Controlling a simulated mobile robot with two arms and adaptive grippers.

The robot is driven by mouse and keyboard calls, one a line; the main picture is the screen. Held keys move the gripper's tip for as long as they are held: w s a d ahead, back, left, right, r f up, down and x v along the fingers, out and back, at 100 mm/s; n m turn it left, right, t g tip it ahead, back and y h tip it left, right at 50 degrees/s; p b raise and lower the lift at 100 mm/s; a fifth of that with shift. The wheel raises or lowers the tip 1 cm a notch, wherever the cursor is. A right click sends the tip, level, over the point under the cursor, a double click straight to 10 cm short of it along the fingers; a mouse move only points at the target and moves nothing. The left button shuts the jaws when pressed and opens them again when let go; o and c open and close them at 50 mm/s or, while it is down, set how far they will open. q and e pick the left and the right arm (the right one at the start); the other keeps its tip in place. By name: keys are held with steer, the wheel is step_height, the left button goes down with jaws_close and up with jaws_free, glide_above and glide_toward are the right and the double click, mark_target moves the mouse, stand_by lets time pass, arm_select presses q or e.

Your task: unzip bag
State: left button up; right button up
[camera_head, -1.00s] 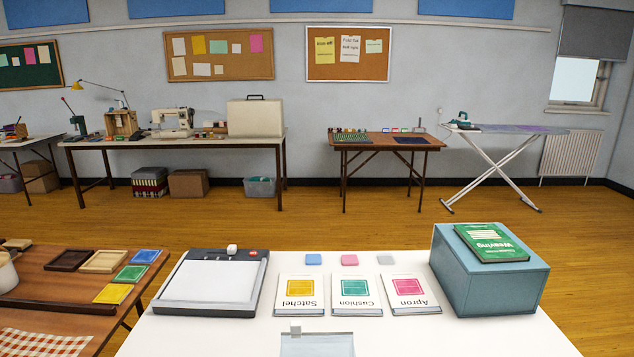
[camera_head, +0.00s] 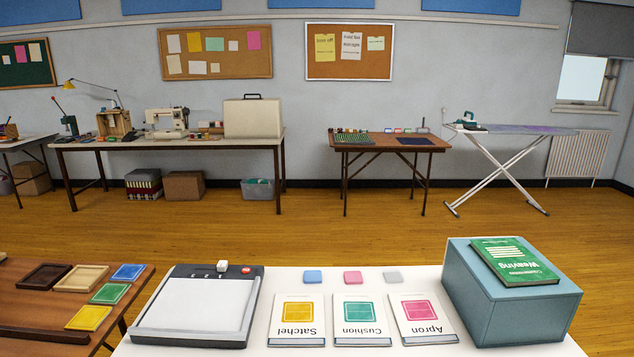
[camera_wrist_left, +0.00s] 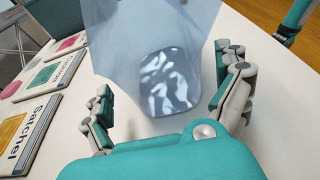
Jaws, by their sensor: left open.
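A pale blue, translucent bag (camera_wrist_left: 118,45) fills the upper middle of the left wrist view. A rounded blue-grey shape with white streaks (camera_wrist_left: 168,82) shows at its lower part; I cannot tell if it is inside the bag. The zip and its pull cannot be made out. My left gripper (camera_wrist_left: 166,92) is open, with one finger on each side of the bag's lower part; I cannot tell if either touches it. The bag and both grippers are outside the head view.
The white table (camera_head: 260,337) holds a device with a pale panel (camera_head: 195,307), Satchel (camera_head: 297,318), Cushion (camera_head: 361,318) and Apron (camera_head: 423,318) booklets, and three coloured pads. A teal box (camera_head: 515,309) bearing a green Weaving book (camera_head: 512,260) stands right. A brown table (camera_head: 40,325) is left.

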arm_select(q)
steer(key=x, duration=0.4)
steer(key=shift+d+f, duration=0.1)
steer(key=shift+d, duration=0.25)
steer(key=shift+d+f, duration=0.15)
steer(key=shift+d, duration=0.35)
steer(key=shift+d+f, duration=0.1)
steer(key=shift+d, duration=0.05)
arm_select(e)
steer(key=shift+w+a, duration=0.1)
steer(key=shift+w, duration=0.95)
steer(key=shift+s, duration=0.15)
